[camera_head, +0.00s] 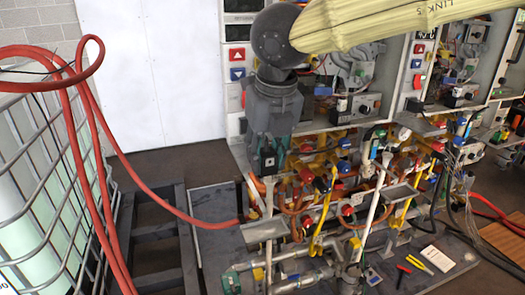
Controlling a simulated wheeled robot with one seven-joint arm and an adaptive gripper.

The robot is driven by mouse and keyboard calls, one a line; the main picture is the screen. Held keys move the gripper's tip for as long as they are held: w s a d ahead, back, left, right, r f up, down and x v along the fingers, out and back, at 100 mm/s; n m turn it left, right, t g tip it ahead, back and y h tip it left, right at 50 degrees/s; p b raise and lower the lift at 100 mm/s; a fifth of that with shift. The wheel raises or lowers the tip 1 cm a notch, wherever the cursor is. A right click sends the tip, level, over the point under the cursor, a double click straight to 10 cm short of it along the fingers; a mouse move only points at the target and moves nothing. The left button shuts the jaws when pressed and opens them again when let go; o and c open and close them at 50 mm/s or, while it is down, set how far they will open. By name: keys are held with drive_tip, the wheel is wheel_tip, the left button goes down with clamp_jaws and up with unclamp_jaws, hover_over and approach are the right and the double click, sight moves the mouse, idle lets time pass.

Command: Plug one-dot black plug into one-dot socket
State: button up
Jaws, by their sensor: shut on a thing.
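My gripper (270,148) points down in front of the heater rack, near the middle of the picture. It is shut on a small black plug (268,162) with a light mark on its face. The plug is held above the pipes and looks clear of the valves beneath it. My wrist hides most of the fingers and part of the rack behind. I cannot make out the one-dot socket among the crowded fittings.
Open heater units (355,85) stand behind, with coloured pipes and valves (330,190) below. A red hose (150,195) loops across the left, beside a caged tank (40,190). Pliers (419,263) and a white booklet (437,258) lie at lower right.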

drive_tip(key=shift+s+d+r, duration=0.15)
drive_tip(key=shift+s, duration=1.1)
drive_tip(key=shift+w, duration=0.1)
